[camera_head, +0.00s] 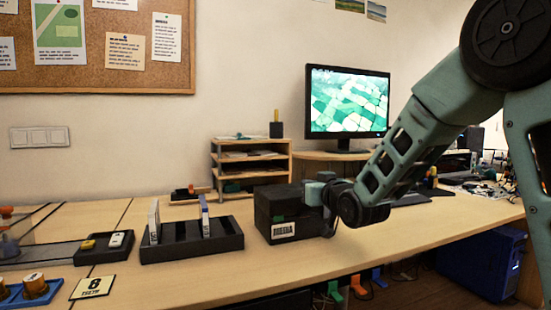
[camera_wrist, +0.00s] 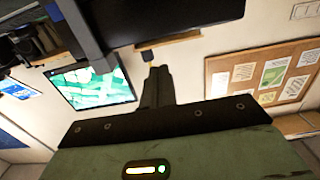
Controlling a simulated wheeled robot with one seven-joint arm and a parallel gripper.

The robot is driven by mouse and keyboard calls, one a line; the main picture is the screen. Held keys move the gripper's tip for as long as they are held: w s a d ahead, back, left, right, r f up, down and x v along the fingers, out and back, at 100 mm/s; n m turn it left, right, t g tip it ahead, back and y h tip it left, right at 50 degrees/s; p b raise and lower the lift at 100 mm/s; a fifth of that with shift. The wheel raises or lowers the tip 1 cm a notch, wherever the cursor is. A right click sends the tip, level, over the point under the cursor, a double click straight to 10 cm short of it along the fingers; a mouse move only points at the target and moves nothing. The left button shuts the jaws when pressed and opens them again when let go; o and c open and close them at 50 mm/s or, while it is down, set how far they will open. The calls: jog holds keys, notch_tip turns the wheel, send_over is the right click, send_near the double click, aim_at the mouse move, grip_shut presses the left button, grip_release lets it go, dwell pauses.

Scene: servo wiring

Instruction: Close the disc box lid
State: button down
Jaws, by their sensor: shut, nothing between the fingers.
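The disc box (camera_head: 268,228) is a black box with a white "MEDIA" label, standing on the desk in the head view. Its lid (camera_head: 272,203) looks down over the box, with a green part at the front; I cannot tell whether it is fully shut. My gripper (camera_head: 318,193) is at the box's right side, close to the lid; contact is unclear, and the arm hides part of that side. In the wrist view the dark fingers of my gripper (camera_wrist: 157,80) are together and empty. A dark slab at the top of that view cannot be identified surely.
A black slotted rack (camera_head: 195,243) with two upright cases stands left of the box. A small shelf unit (camera_head: 250,165) is behind it, and a monitor (camera_head: 347,105) stands at the back right. The desk in front of the box is clear.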

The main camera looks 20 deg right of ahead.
jog(key=shift+t, duration=0.8)
jog(key=f+b, duration=0.1)
jog(key=b, duration=0.1)
jog(key=s+f+b, duration=0.1)
jog(key=f+b, duration=0.1)
jog(key=b, duration=0.1)
jog(key=f+b, duration=0.2)
jog(key=shift+s+f, duration=0.1)
jog(key=shift+s, duration=0.25)
jog(key=shift+b, duration=0.3)
